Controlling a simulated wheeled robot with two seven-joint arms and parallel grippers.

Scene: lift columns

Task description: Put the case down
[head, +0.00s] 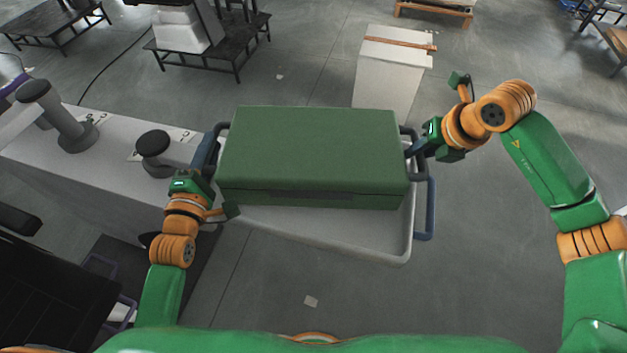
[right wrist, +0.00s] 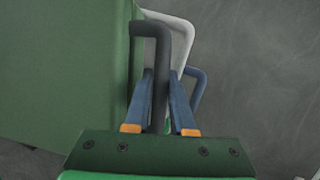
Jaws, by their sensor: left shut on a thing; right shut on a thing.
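A green case (head: 312,150) with a dark handle at each end is held level between my two grippers, above a light grey tray or cart top (head: 330,235). My left gripper (head: 205,165) is shut on the case's left handle. My right gripper (head: 415,150) is shut on its right handle. In the right wrist view, the two blue fingers of my right gripper (right wrist: 160,98) close on the dark handle (right wrist: 152,32), beside the green case side (right wrist: 65,65). Whether the case touches the surface under it cannot be told, as the case hides most of it.
A blue handle (head: 428,210) sticks out at the tray's right end. A light grey bench (head: 100,150) with dark round fixtures stands at left. A white box-like stand (head: 392,75) is behind the case. Open grey floor lies in front and at right.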

